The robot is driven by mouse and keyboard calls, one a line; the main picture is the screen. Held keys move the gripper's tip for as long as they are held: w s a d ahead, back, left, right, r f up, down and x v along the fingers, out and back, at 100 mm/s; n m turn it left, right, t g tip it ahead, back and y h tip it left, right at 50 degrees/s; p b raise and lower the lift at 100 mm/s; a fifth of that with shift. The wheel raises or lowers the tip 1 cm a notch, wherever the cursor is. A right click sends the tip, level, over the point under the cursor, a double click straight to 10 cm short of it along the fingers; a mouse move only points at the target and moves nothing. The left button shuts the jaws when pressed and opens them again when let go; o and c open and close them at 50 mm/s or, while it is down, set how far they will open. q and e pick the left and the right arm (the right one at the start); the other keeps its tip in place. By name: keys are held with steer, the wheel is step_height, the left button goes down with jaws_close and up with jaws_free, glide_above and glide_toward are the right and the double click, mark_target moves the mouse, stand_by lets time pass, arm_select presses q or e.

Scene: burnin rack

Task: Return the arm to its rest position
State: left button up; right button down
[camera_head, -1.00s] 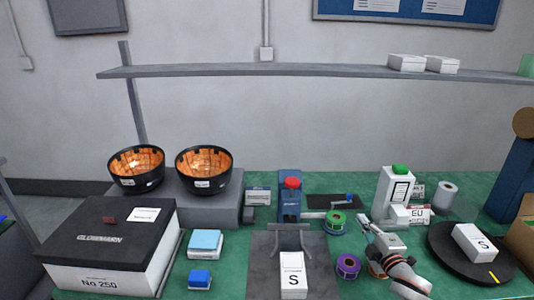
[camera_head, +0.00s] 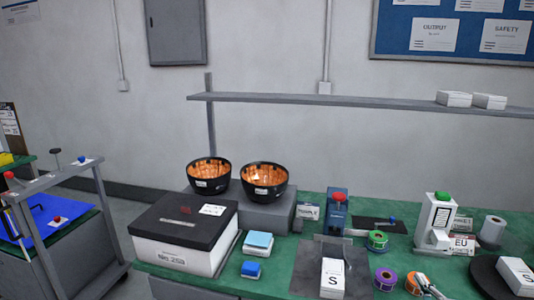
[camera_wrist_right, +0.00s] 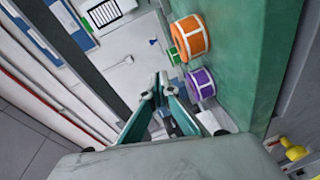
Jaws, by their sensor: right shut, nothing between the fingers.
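My right gripper (camera_head: 428,284) is at the bottom edge of the head view, beside the orange roll (camera_head: 414,283). Most of its arm is cut off below the frame. In the right wrist view the right gripper's fingers (camera_wrist_right: 157,82) are closed together with nothing between them. The orange roll (camera_wrist_right: 188,39) and the purple roll (camera_wrist_right: 201,84) show beyond and to the right of the fingers there. My left gripper is in neither view.
The green bench carries a black-lidded box (camera_head: 180,247), two black bowls (camera_head: 209,176) (camera_head: 265,180), a white dispenser with a green top (camera_head: 434,224), a white box marked S (camera_head: 332,278) and a dark turntable (camera_head: 487,279). A shelf (camera_head: 340,99) runs above.

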steer(key=s+a+f+m+g, duration=0.1)
steer(key=s+a+f+g, duration=0.1)
steer(key=a+f, duration=0.1)
steer(key=shift+s+f, duration=0.1)
steer(key=shift+s, duration=0.3)
steer(key=s+a+f+m+g+h, duration=0.1)
steer(key=s+a+m+g, duration=0.25)
steer(key=s, duration=0.75)
steer(key=s+a+f+m+g+h, duration=0.15)
steer(key=s+a+g, duration=0.3)
steer(key=s, duration=0.75)
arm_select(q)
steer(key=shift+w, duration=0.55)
arm_select(e)
steer(key=w+a+f+m+t+y, duration=0.2)
steer(key=a+f+y, duration=0.6)
steer(key=a+f, duration=0.6)
steer(key=shift+w+a+m+t, duration=0.2)
steer(key=shift+a+m+t, duration=0.5)
steer(key=shift+a+t, duration=0.4)
